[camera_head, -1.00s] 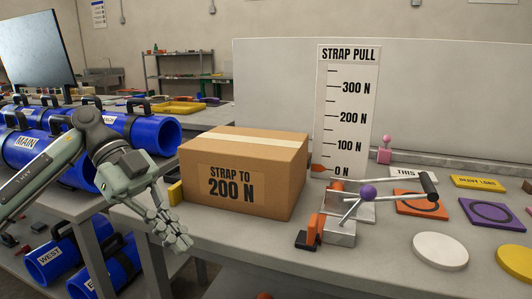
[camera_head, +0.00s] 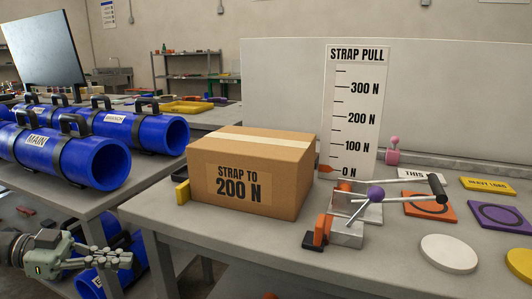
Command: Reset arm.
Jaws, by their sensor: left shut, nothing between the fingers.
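My left gripper (camera_head: 118,260) is at the lower left, its fingers pointing right. It is shut and empty, below the tabletop level and in front of the blue pipes on the lower shelf. Only the end of my left arm shows. My right gripper is not in view. The cardboard box (camera_head: 252,174) marked "STRAP TO 200 N" stands on the grey table, well apart from the gripper. The strap tool (camera_head: 350,222), with a purple ball and a black-gripped lever, stands right of the box.
Blue pipes (camera_head: 98,162) with black handles lie on the left table. The "STRAP PULL" gauge (camera_head: 356,110) stands behind the box, its orange pointer near 0 N. A white disc (camera_head: 449,253) and coloured plates lie at right. The grey table (camera_head: 230,238) has a bare front strip.

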